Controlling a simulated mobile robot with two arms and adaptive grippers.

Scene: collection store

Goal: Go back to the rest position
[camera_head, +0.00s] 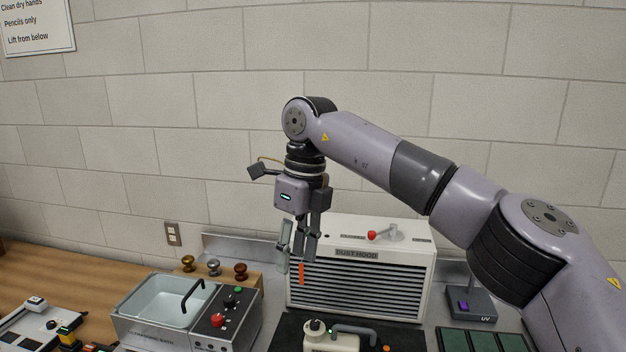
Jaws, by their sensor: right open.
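My right arm comes in from the right side and reaches across in front of the wall. My right gripper (297,254) hangs pointing down, with its fingers apart and nothing seen held between them. It is in front of the left part of the white dust hood (415,245) and covers some of its louvred front. A small orange-red strip shows just below the fingertips; I cannot tell what it belongs to. My left gripper is not in view.
An ultrasonic bath (145,327) stands left of the hood, with several knobs behind it. A UV lamp (470,304) is at right. The wooden counter (75,275) has bare room at left.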

